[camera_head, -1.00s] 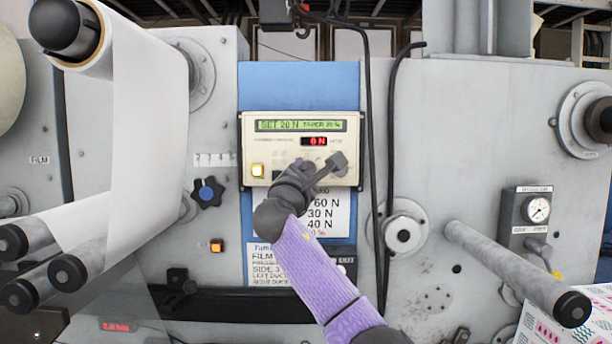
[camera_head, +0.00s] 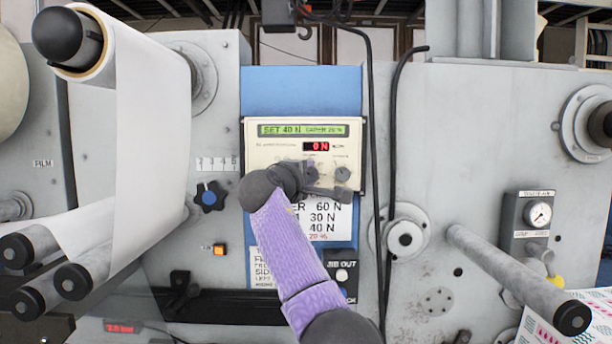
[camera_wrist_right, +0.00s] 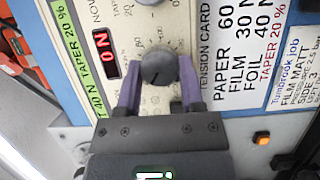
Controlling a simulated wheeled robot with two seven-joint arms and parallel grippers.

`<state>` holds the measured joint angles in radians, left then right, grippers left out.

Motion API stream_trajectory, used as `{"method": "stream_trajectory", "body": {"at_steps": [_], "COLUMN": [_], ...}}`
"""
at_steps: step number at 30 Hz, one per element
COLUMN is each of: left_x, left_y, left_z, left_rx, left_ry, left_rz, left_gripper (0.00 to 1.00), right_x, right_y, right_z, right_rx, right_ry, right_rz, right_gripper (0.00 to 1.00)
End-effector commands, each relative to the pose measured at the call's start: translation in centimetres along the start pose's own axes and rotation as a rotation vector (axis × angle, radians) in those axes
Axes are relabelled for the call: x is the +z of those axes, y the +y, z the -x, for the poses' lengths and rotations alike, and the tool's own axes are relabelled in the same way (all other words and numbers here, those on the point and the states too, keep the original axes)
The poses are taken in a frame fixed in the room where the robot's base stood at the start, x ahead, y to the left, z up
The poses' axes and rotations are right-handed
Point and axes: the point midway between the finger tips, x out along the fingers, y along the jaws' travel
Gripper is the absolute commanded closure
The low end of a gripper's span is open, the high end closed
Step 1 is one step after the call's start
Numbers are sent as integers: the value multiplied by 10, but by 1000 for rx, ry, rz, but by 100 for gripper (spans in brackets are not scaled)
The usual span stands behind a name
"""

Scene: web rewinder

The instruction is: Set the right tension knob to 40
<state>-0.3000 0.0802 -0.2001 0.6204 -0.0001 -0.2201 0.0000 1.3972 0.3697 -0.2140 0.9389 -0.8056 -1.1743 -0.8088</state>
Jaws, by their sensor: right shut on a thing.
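The cream control panel (camera_head: 258,158) has a green display (camera_head: 303,130) that reads SET 40 N, TAPER 20 %. Below it a red readout (camera_head: 316,146) shows 0 N. My right gripper (camera_head: 311,173) is at the panel's lower middle. In the wrist view it is shut on a dark round knob (camera_wrist_right: 158,68), one finger on each side. This is the left of two panel knobs; my gripper mostly hides it in the head view. The other knob (camera_head: 342,174), on its right, is free; it also shows at the top edge of the wrist view (camera_wrist_right: 148,3). My left gripper is out of view.
A tension card (camera_head: 330,218) listing paper 60 N, film 30 N and foil 40 N is below the panel. Black cables (camera_head: 372,120) hang to the right.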

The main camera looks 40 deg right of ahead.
Motion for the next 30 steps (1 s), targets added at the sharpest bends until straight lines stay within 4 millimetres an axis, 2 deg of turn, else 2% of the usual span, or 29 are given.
{"method": "stream_trajectory", "body": {"at_steps": [9,23,24,29,30], "left_x": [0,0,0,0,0], "left_y": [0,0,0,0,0], "left_z": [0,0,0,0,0], "left_rx": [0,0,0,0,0], "left_ry": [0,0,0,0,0], "left_rz": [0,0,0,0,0], "left_gripper": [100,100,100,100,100], "right_x": [0,0,0,0,0], "right_y": [0,-1,-1,0,0], "right_z": [0,0,0,0,0], "right_rx": [-37,-42,-42,-41,-41], "right_ry": [0,-1,-1,0,0], "right_rz": [-82,-92,-92,-92,-92], "right_gripper": [100,100,49,16,16]}}
